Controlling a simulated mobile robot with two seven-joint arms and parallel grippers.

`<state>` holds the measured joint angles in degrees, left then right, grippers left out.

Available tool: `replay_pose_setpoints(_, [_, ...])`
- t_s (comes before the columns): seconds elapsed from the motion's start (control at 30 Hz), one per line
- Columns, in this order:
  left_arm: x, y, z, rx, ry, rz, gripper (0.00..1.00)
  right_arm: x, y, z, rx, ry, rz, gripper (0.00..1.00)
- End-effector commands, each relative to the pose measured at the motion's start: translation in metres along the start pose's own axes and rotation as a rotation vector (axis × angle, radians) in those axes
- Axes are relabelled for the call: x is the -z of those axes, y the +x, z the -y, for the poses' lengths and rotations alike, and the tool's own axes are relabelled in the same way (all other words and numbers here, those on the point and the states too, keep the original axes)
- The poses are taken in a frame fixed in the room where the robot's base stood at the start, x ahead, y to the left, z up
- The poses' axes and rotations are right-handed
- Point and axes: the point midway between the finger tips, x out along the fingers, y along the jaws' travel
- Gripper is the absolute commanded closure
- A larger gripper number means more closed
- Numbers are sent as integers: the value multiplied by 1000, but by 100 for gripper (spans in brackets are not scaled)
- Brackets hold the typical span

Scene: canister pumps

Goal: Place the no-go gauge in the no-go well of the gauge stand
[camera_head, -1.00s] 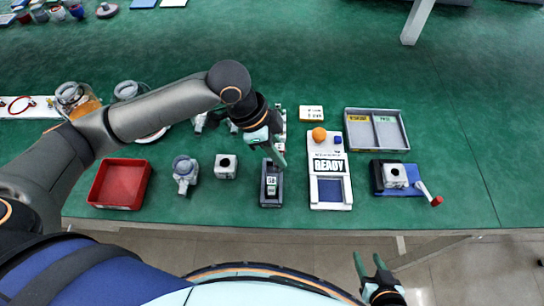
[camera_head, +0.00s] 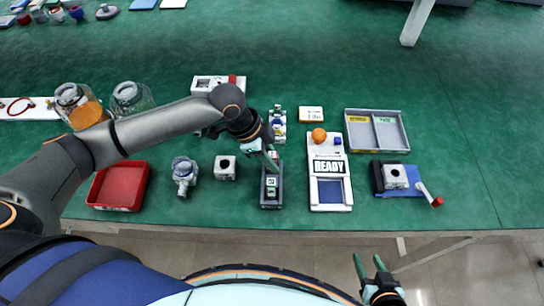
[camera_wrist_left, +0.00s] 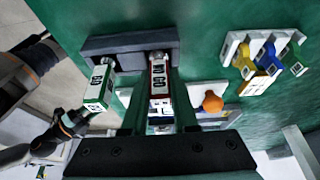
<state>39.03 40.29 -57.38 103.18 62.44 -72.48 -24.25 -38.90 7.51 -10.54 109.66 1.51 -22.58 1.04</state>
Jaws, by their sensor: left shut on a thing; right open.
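The no-go gauge (camera_wrist_left: 159,80), a white block with red edges and NO GO lettering, is between my left gripper's fingers (camera_wrist_left: 160,108). In the head view my left gripper (camera_head: 271,157) is over the far part of the dark grey gauge stand (camera_head: 271,204). The gauge's knobbed end is at the stand (camera_wrist_left: 115,43) in the left wrist view; I cannot tell whether it is inside the well. The green-edged GO gauge (camera_wrist_left: 100,84) stands in the other well, beside the no-go gauge. My right gripper (camera_head: 368,263) is open and empty off the table's front edge.
The READY board (camera_head: 329,205) with an orange ball (camera_head: 318,134) is right of the stand. A grey block (camera_head: 225,167) and red tray (camera_head: 119,186) are left. A holder with several coloured pieces (camera_head: 278,124) stands behind. A divided grey tray (camera_head: 376,131) is further right.

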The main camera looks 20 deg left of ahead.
Motion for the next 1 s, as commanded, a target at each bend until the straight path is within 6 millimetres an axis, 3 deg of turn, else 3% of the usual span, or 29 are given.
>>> replay_pose_setpoints(0.03, [0, 1, 0, -1, 0, 0, 70, 0, 0, 0, 0, 0, 0, 50])
replay_pose_setpoints(0.27, [0, 0, 0, 0, 0, 0, 44, 0, 0, 0, 0, 0, 0, 50])
replay_pose_setpoints(0.57, [1, -2, 0, 1, 1, 0, 43, 0, 0, 0, 0, 0, 0, 50])
replay_pose_setpoints(0.77, [2, -30, 1, 5, 1, -1, 43, 2, -2, 0, 0, 0, 0, 50])
replay_pose_setpoints(1.0, [1, -83, 1, 4, 0, 0, 43, 5, -4, 0, 0, 0, 0, 50])
